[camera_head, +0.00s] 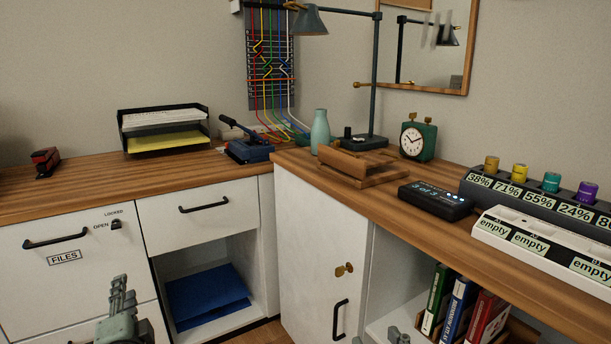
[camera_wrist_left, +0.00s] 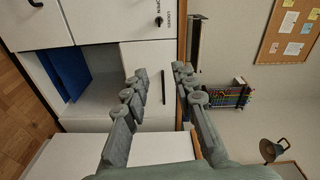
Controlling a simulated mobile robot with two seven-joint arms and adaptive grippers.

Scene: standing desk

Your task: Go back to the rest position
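My left gripper (camera_head: 122,290) is at the lower left of the head view, in front of the white drawer cabinet and below the desk top. In the left wrist view its two fingers (camera_wrist_left: 158,78) stand apart with nothing between them. Only the grey fingertips of my right gripper (camera_head: 377,337) show at the bottom edge of the head view, in front of the right cabinet. They are apart with no object visible between them; the rest of that gripper is out of frame.
The wooden desk top (camera_head: 90,185) carries a paper tray (camera_head: 163,130), a stapler (camera_head: 45,160), a green vase (camera_head: 320,132), a lamp (camera_head: 371,138) and a clock (camera_head: 417,140). Books (camera_head: 462,305) stand in the right shelf. Blue folders (camera_head: 207,297) lie in the open compartment.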

